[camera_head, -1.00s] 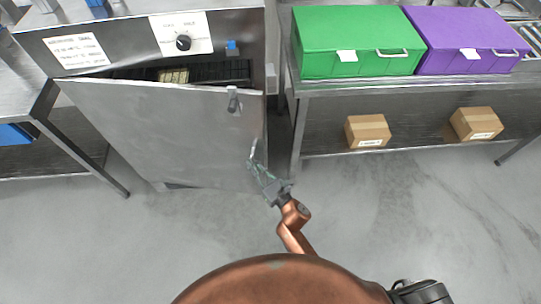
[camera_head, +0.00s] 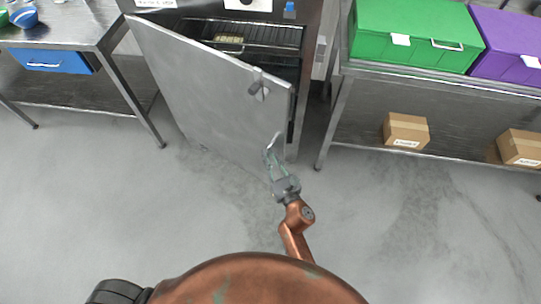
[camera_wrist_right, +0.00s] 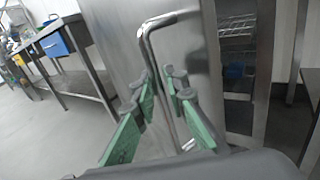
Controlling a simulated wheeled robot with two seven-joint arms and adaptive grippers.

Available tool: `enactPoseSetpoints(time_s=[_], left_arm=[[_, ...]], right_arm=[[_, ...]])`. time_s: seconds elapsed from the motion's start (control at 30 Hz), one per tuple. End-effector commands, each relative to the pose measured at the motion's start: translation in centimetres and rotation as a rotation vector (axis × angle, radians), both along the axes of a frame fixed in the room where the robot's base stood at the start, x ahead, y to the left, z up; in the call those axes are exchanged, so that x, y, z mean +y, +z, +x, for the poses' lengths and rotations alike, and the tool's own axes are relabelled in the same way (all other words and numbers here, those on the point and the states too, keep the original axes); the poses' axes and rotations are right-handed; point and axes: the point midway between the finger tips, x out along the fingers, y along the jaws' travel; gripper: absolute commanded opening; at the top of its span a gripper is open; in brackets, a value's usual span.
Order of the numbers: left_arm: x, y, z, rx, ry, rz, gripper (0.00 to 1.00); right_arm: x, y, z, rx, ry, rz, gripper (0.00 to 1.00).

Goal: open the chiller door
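The chiller door (camera_head: 205,95) is a flat grey metal panel. It stands partly open, its free right edge swung out toward me, with a dark rack inside showing above it. A latch (camera_head: 257,84) sits near its top right corner. My right gripper (camera_head: 271,153) is at the upright bar handle on the door's right side. In the right wrist view the handle (camera_wrist_right: 152,50) passes between the green-padded fingers (camera_wrist_right: 162,88), which are closed in around it. My left gripper is not in view.
A steel table with a blue drawer (camera_head: 55,59) stands left of the chiller (camera_head: 311,75). A shelf at right bears a green box (camera_head: 410,30), a purple box (camera_head: 505,45) and cardboard boxes (camera_head: 406,131) below. The floor (camera_head: 120,210) before me is clear.

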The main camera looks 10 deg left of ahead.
Motion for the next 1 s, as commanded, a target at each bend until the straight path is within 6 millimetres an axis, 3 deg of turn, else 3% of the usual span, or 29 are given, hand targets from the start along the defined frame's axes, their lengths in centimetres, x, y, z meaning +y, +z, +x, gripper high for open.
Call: enactPoseSetpoints(time_s=[0.43, 0.8, 1.0], left_arm=[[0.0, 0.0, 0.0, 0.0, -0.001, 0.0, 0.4], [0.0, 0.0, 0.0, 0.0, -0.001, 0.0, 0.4], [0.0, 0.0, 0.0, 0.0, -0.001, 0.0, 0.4]], right_arm=[[-0.7, 0.1, -0.9, -0.002, 0.001, 0.0, 0.15], [-5.2, 0.0, -6.7, 0.0, 0.0, 0.001, 0.15], [-6.9, 0.0, -8.9, 0.001, -0.001, 0.001, 0.15]])
